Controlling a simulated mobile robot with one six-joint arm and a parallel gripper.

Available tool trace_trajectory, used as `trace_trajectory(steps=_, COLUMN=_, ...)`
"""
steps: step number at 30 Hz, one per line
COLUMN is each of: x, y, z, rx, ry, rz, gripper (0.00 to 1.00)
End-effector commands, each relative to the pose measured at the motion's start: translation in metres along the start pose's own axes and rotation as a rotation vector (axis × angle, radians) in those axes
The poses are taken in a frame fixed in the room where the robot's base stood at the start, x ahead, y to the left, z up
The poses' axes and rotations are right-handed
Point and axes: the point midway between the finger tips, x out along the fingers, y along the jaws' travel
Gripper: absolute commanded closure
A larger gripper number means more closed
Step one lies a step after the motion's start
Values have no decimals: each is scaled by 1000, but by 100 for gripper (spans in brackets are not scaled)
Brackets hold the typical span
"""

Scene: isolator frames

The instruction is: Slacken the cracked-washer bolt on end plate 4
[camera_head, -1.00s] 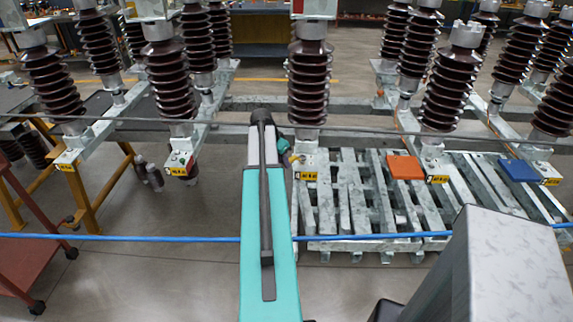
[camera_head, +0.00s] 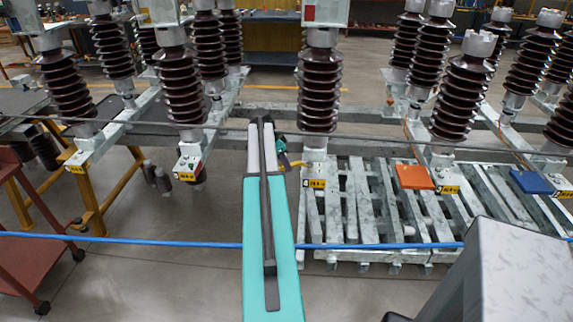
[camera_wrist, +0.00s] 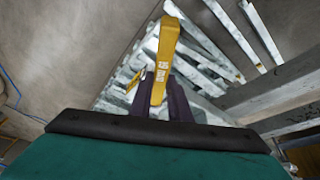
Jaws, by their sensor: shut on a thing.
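In the head view the yellow tool (camera_head: 297,164) shows small beside the end of my teal arm, close to the left side of the middle end plate (camera_head: 313,170). I cannot tell whether it touches the plate. Several end plates carry yellow tags, including the middle tag (camera_head: 313,184) and the tag to its right (camera_head: 447,190). The numbers are too small to read surely. The bolts and any cracked washer cannot be made out.
Brown ribbed insulators (camera_head: 319,92) stand above the plates. An orange block (camera_head: 414,177) and a blue block (camera_head: 535,183) lie at the right. A blue line (camera_head: 150,239) crosses in front. A red cart (camera_head: 30,225) stands at left. Bare floor (camera_head: 150,275) lies front left.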

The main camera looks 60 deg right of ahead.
Motion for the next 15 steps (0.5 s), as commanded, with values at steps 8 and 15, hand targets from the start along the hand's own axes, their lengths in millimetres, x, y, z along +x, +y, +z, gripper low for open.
trace_trajectory(steps=8, x=-31, y=-15, z=41, rx=-113, ry=0, rz=-49, gripper=100)
trace_trajectory(steps=15, x=-82, y=-32, z=107, rx=-306, ry=2, rz=-130, gripper=100)
